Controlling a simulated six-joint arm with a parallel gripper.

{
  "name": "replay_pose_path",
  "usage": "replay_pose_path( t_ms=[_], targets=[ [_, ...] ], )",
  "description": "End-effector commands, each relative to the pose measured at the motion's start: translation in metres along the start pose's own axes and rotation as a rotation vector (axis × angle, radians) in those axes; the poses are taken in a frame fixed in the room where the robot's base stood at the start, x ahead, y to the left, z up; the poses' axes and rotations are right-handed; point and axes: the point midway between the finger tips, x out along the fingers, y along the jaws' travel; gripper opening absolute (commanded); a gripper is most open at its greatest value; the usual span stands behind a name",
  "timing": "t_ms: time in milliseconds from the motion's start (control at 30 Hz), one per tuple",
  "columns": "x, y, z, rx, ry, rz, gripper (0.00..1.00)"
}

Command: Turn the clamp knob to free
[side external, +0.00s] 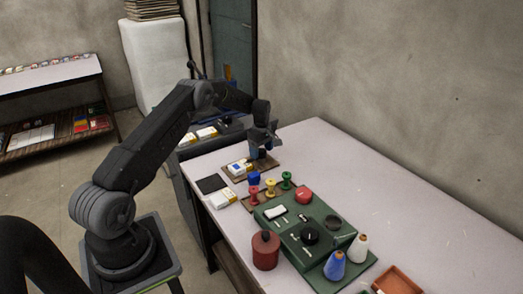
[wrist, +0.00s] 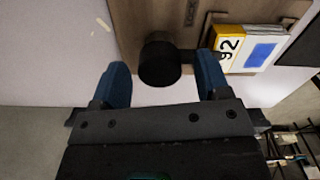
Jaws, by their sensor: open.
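The black clamp knob (wrist: 160,62) is round and has a short dark bar reaching right from it. It is mounted on a brown wooden board (wrist: 135,18). The board also shows in the side view (side external: 271,160), where the knob is hard to tell from my dark gripper. My gripper (side external: 262,150) is low over the board at the far end of the table. In the wrist view, my gripper (wrist: 163,66) is open, its blue fingers on either side of the knob with gaps visible. A white block with a yellow edge, "92" and a blue patch (wrist: 250,48) sits right of the knob.
Colored spools (side external: 270,186), a green box with knobs (side external: 300,226), a red canister (side external: 265,250) and thread cones (side external: 335,264) stand nearer on the pale table (side external: 400,200). A dark square pad (side external: 212,184) lies by the left edge.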

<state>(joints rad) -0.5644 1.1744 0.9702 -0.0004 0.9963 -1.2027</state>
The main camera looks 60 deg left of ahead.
Motion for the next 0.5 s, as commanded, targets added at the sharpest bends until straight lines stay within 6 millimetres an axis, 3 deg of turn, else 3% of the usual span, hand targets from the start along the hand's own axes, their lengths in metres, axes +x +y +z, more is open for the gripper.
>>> replay_pose_path(
  t_ms=[267, 500],
  targets=[
    [0.0016, 0.0001, 0.0, 0.0, 0.0, 0.0, 0.69],
    [0.0014, 0.0, 0.0, 0.0, 0.0, 0.0, 0.47]
  ],
)
